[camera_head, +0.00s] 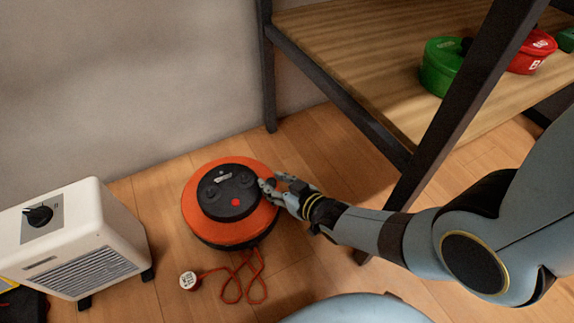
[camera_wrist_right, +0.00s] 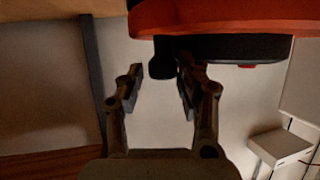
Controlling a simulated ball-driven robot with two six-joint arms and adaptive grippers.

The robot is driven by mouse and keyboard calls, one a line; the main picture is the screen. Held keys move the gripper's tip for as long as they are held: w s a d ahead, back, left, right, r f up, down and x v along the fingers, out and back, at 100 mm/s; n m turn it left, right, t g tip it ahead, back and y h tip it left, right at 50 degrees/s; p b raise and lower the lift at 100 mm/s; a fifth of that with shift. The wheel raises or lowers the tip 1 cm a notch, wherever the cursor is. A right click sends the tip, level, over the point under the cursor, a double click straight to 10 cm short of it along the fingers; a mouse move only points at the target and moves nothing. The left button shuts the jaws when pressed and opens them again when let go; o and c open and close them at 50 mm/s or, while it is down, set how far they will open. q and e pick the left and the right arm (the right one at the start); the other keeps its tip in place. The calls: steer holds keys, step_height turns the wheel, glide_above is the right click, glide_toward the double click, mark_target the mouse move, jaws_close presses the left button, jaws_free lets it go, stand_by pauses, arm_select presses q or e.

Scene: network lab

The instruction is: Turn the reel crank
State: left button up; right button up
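The reel (camera_head: 190,205) is a round orange drum with a black hub (camera_head: 222,203) on top, lying on the wooden floor. A red button (camera_head: 236,202) sits on the hub. My right gripper (camera_head: 272,182) reaches in from the right, at the right edge of the hub. In the right wrist view my right gripper (camera_wrist_right: 159,80) is open, its two fingers apart. A dark knob (camera_wrist_right: 161,66), apparently the crank handle, shows in the gap near the fingertips; I cannot tell whether they touch it. The reel's orange disc (camera_wrist_right: 220,16) fills the top there. My left gripper is not in view.
A red cord (camera_head: 236,280) with a white-faced plug (camera_head: 188,281) lies in front of the reel. A white heater-like box (camera_head: 75,240) stands at the left. A wooden shelf (camera_head: 350,50) with dark metal posts rises at the right, bearing green (camera_head: 440,72) and red (camera_head: 530,58) round containers.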

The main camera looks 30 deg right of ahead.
steer(key=v, duration=1.1)
steer(key=shift+s, duration=0.35)
steer(key=shift+d+r, duration=0.15)
